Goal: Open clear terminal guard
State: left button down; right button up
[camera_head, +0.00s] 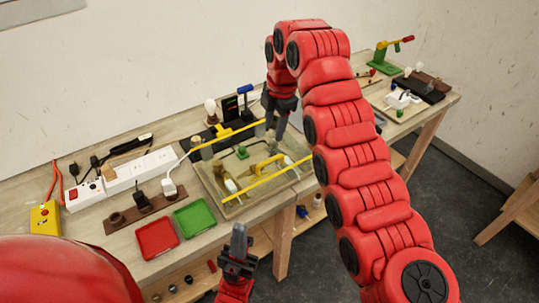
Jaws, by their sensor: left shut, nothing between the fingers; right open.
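What looks like the clear terminal guard (225,178) is a see-through panel over the wiring tray on the bench. Long yellow strips run along its back and front, and a yellow handle-like piece (262,165) shows between them. Its exact outline and hinge side are hard to tell. My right gripper (277,143) points down at the guard's back right part and is open; whether it touches the guard cannot be told. My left gripper (238,235) is shut and empty, pointing up in front of the bench's front edge, apart from the guard.
A red tray (157,238) and a green tray (195,218) lie left of the guard. My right arm hides part of the bench's right side.

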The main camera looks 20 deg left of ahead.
jog(key=p, duration=0.4)
send_near(268, 161)
jog(key=f, duration=0.3)
jog(key=a+f, duration=0.1)
jog(key=f, duration=0.1)
jog(key=shift+w, duration=0.25)
jog(key=shift+w+a+f+p, duration=0.1)
jog(key=shift+f+p, duration=0.1)
jog(key=shift+f, duration=0.15)
jog(key=shift+w+a+f+p, duration=0.1)
jog(key=shift+f+p, duration=0.1)
jog(key=shift+f, duration=0.85)
grip_shut()
